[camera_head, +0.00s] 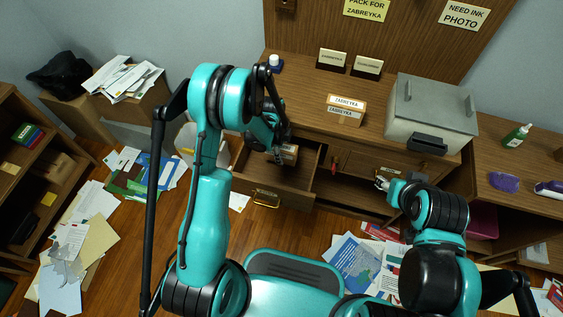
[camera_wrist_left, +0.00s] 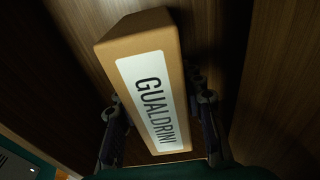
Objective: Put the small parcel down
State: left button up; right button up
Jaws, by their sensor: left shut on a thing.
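The small parcel (camera_wrist_left: 140,45) is a brown box with a white label reading GUALDRINI. My left gripper (camera_wrist_left: 160,118) is shut on it, with one finger on each side. In the head view the parcel (camera_head: 290,152) shows partly behind my left gripper (camera_head: 279,152), over the open drawer (camera_head: 250,182) of the wooden desk. I cannot tell whether the parcel touches the drawer floor. My right gripper (camera_head: 382,183) is small in view, in front of the desk's right side, and its jaws are unclear.
Another parcel (camera_head: 345,110), labelled ZABREYKA, stands on the desk top (camera_head: 300,90). A grey box-shaped machine (camera_head: 432,108) stands right of it. Two small sign cards (camera_head: 332,60) stand at the back. Papers (camera_head: 355,262) and folders litter the floor.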

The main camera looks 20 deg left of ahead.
pick_arm(q)
notch_tip(320, 180, down, 5)
jog(key=shift+r+b, duration=0.2)
jog(key=shift+b, duration=0.75)
jog(key=shift+r, duration=0.1)
jog(key=o, duration=1)
jog(key=r+p, duration=0.1)
jog(key=r, duration=0.1)
jog(key=r+p, duration=0.1)
jog(key=r, duration=0.1)
jog(key=r+p, duration=0.1)
jog(key=r, duration=0.2)
jog(key=shift+a, duration=0.4)
jog(key=shift+r, duration=0.25)
